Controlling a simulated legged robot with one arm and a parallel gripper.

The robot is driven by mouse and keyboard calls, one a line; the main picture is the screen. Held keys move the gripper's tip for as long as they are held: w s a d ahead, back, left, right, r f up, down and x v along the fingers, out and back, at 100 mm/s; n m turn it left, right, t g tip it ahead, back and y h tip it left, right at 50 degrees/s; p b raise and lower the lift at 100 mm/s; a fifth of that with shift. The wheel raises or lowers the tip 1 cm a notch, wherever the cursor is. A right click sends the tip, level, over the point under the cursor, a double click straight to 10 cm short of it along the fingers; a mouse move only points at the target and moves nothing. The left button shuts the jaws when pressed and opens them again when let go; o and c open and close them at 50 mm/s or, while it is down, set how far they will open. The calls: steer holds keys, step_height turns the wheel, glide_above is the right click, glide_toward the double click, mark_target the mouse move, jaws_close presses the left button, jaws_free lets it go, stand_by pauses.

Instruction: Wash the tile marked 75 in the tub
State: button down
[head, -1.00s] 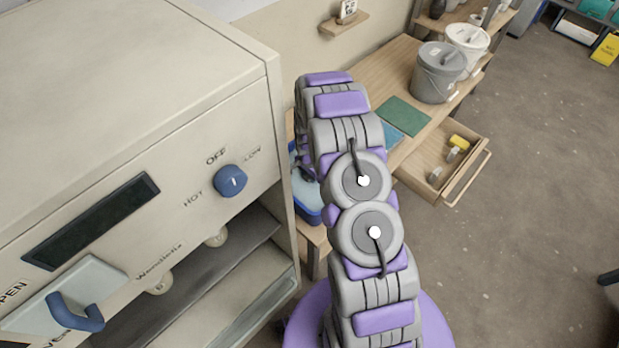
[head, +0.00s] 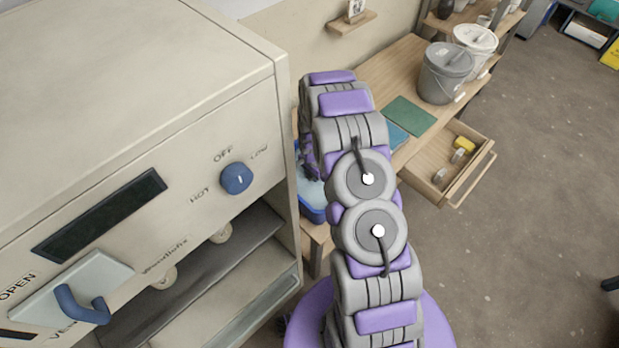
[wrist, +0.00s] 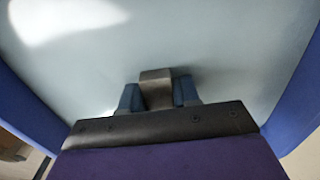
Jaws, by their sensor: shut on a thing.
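My gripper (wrist: 157,94) shows in the wrist view, its two blue fingers shut on a small grey-brown tile (wrist: 156,76). No number can be read on the tile from here. It is over or in the pale blue water of the tub, whose blue walls (wrist: 302,98) rise at both sides of the wrist view. I cannot tell how deep the tile is. In the head view the blue tub (head: 311,208) is partly hidden behind my arm, and my gripper is hidden there.
A large cream kiln (head: 130,90) with a blue knob (head: 237,178) stands close at left. A grey bucket (head: 445,74) and a white bucket (head: 478,42) are on the wooden bench. An open drawer (head: 463,186) juts out below.

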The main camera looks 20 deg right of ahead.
steer(key=shift+d, duration=0.4)
steer(key=shift+a, duration=0.1)
steer(key=shift+a, duration=1.1)
steer(key=shift+d, duration=0.1)
steer(key=shift+d, duration=1.1)
steer(key=shift+a, duration=0.15)
steer(key=shift+a+p, duration=0.35)
steer(key=shift+a, duration=0.7)
